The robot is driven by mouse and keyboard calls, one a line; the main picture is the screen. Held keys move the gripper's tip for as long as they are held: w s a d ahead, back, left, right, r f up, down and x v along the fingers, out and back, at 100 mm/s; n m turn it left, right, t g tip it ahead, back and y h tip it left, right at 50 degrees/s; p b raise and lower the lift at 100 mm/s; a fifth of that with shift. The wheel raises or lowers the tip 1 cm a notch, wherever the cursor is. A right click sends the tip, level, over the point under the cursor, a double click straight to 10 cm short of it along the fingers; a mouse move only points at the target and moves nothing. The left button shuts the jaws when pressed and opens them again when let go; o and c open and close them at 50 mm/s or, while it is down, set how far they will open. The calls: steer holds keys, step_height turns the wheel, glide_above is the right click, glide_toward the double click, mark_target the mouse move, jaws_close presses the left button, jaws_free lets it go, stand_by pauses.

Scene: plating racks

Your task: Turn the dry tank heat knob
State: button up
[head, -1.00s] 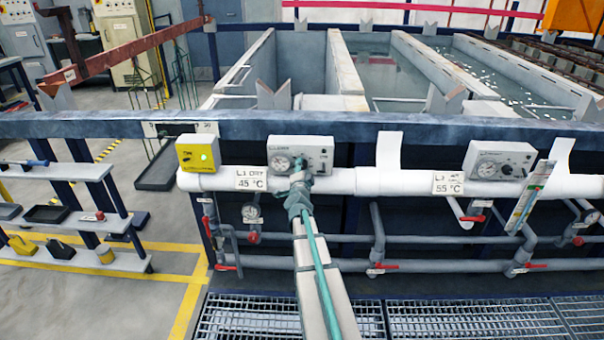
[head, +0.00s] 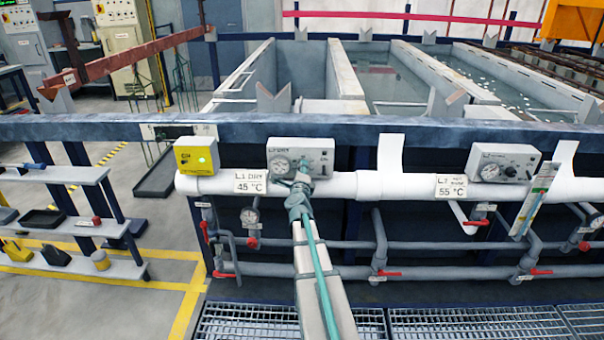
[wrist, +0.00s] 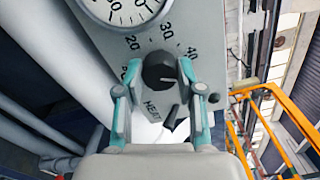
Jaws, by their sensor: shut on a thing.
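The dry tank heat knob (wrist: 160,70) is a round black knob on a grey control box (head: 287,150), with the word HEAT and a scale of numbers around it. My gripper (wrist: 158,72) has one teal fingertip on each side of the knob and is shut on it. In the head view my gripper (head: 303,178) reaches up to the lower part of the box and hides the knob. A dial gauge (wrist: 123,8) sits beside the knob. A sign (head: 251,182) reading L1 DRY 45 °C hangs below the box. The knob's setting is hard to read.
A yellow box (head: 197,155) with a green light is left of the control box. A similar grey box (head: 505,163) stands to the right by a 55 °C sign (head: 451,186). White pipe (head: 400,184) runs below. In the wrist view, an orange frame (wrist: 262,95) is at right.

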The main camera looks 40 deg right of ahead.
steer(key=shift+m, duration=0.3)
steer(key=o, duration=1.1)
steer(key=shift+o, duration=0.2)
steer(key=shift+s+a, duration=0.1)
steer(key=v, duration=1.1)
steer(key=shift+s+a, duration=0.25)
steer(key=shift+s, duration=0.05)
